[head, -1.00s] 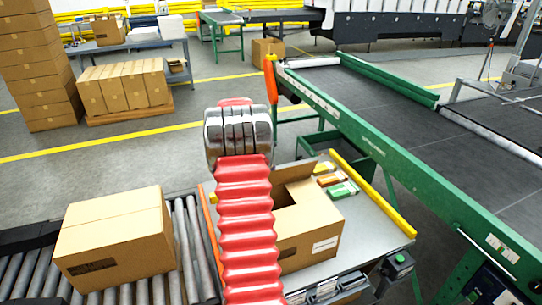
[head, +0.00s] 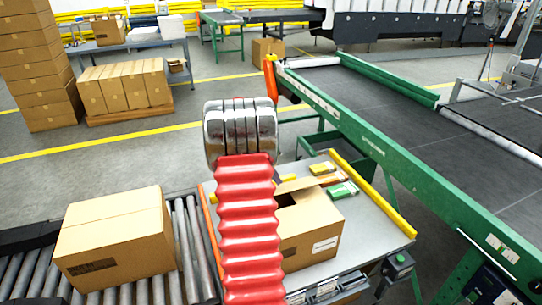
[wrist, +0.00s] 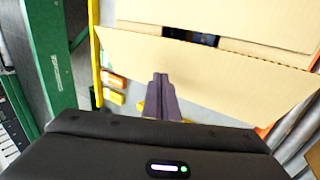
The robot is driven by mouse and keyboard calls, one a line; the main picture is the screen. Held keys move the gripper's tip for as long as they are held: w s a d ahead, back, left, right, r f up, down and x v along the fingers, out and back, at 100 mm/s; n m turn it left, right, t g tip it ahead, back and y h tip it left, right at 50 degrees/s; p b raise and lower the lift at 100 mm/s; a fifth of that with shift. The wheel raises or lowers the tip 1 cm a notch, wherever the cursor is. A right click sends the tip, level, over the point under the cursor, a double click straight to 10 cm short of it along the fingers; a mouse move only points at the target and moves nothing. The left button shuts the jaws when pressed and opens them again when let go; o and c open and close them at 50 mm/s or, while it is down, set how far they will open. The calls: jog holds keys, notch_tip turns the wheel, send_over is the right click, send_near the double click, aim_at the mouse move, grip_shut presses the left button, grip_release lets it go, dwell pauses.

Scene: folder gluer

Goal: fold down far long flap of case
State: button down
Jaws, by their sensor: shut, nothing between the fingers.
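The open brown case (head: 312,228) stands on the grey worktable, partly hidden by my arm in the head view. Its far long flap (head: 297,185) is tilted inward over part of the opening. In the wrist view that flap (wrist: 225,80) is a broad cardboard panel, with a dark gap (wrist: 205,39) beyond its edge. Another part of the case (wrist: 215,12) shows past the gap. My gripper (wrist: 161,80) is shut and empty, on the outer side of the flap. Its tips overlap the flap in view; I cannot tell if they touch. The head view hides my gripper behind my arm.
Small green and orange boxes (head: 342,191) lie on the table beyond the case. A yellow rail (head: 372,192) edges the table, with a green-framed conveyor (head: 400,165) to the right. A closed carton (head: 115,240) sits on rollers to the left.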

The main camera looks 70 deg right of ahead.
jog(key=shift+s+a+f, duration=0.75)
jog(key=shift+f, duration=0.1)
jog(key=shift+s+a+f, duration=0.25)
jog(key=shift+f, duration=0.2)
jog(key=shift+s+a+f, duration=0.25)
jog(key=shift+f, duration=0.2)
jog(key=shift+r, duration=4.5)
